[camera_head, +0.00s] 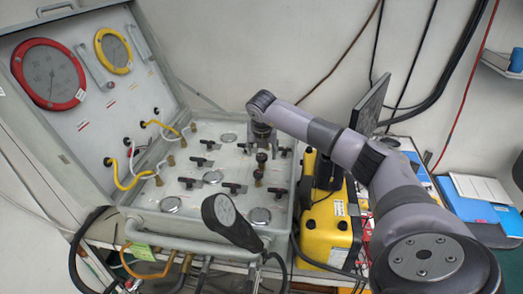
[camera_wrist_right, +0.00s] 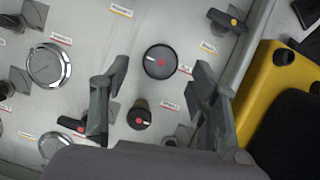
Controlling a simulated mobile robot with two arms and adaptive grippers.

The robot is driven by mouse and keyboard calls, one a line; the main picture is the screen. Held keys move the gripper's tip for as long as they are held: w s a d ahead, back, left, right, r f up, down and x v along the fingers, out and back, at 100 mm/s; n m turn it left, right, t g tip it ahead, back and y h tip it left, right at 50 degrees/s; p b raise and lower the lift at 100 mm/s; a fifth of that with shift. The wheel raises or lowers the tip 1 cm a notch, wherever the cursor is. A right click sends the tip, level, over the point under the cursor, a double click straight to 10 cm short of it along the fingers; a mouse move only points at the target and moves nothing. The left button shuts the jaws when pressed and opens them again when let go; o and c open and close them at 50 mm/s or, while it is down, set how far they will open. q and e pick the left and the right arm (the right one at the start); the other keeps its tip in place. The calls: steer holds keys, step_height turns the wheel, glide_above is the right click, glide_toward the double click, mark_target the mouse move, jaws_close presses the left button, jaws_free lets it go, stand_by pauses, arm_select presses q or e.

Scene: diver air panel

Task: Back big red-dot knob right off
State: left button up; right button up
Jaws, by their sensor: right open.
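In the right wrist view, the big round black knob with a red dot (camera_wrist_right: 160,62) stands on the grey panel, with a white line on its left side. My right gripper (camera_wrist_right: 160,72) is open, with one finger on each side of the knob in this view and clear gaps to it. Nothing is between the fingers that they touch. A smaller brass-rimmed knob with a red mark (camera_wrist_right: 139,117) sits nearer. In the head view my right gripper (camera_head: 262,138) is over the back right of the panel and hides the big knob there. My left gripper is not in view.
The panel (camera_head: 215,140) carries several black lever handles and round gauges (camera_wrist_right: 49,65). A black upright paddle-shaped thing (camera_head: 226,215) stands at its front. A yellow case (camera_head: 328,228) stands close on the right. The open lid (camera_head: 95,130) rises at left.

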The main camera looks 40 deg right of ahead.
mark_target(262, 159)
steer(key=x, duration=0.2)
steer(key=shift+w+d+f, duration=0.15)
steer(key=shift+f, duration=0.15)
steer(key=c, duration=1)
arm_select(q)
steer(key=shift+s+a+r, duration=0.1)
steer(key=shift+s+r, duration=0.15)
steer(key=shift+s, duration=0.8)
arm_select(e)
steer(key=shift+c, duration=0.8)
